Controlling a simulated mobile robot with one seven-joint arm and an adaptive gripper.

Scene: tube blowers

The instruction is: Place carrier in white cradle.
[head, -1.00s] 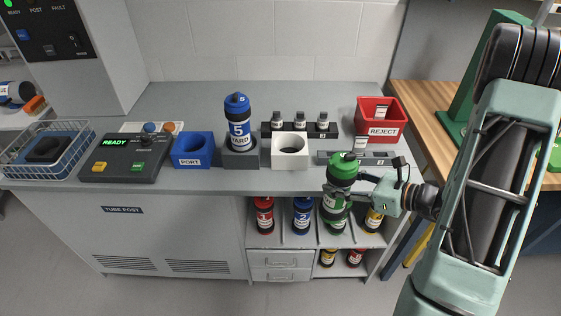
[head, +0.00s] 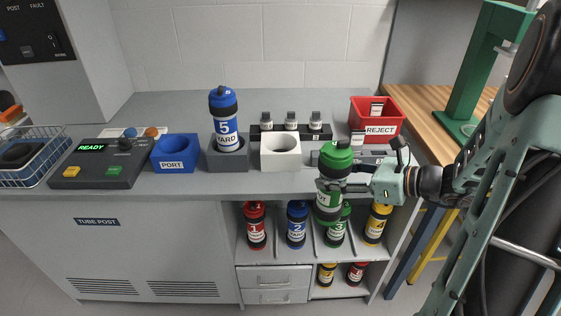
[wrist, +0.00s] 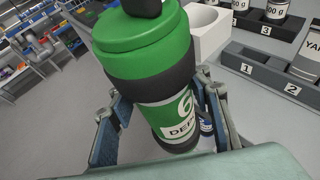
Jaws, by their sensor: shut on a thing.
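The carrier is a green and black tube (head: 331,203), seen in the head view in front of the counter's front edge, right of the cradle. My gripper (head: 347,187) is shut around its middle, and it hangs roughly upright, slightly tilted. In the wrist view the carrier (wrist: 150,65) fills the middle, its white label partly showing a 6, between the fingers of my gripper (wrist: 160,112). The white cradle (head: 281,163) is a block with a round, empty hole on the counter. It also shows behind the carrier in the wrist view (wrist: 209,37).
A grey cradle (head: 228,163) left of the white one holds a blue carrier (head: 226,125). A blue port block (head: 175,165) stands further left. Small weights (head: 291,121) stand behind, and a red reject bin (head: 378,104) at right. Shelves below hold several carriers.

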